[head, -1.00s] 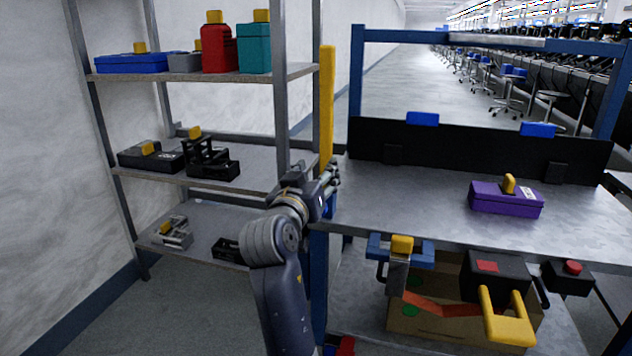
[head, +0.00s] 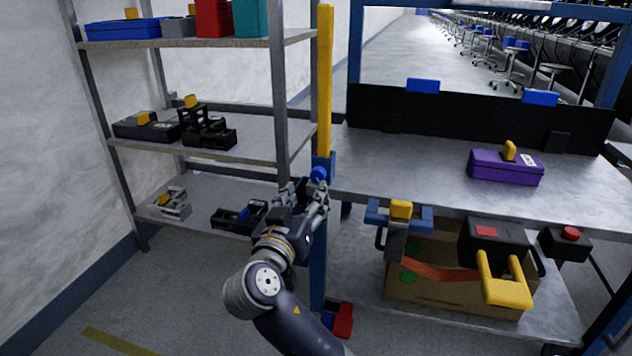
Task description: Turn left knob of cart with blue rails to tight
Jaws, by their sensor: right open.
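The cart with blue rails (head: 400,165) stands at the right, with a grey top. At its left front corner, a round blue knob (head: 318,174) sits on a blue bracket below an upright yellow bar (head: 325,85). My right gripper (head: 305,190) is open and empty, with its fingers pointing up just below and left of the knob. One finger overlaps the knob's lower edge in the picture; I cannot tell whether they touch. My left gripper is not in view.
A grey metal shelf unit (head: 215,147) with several boxes stands close at the left. A purple box (head: 505,167) lies on the cart top. A cardboard box (head: 450,288) and yellow-handled tools are on its lower shelf.

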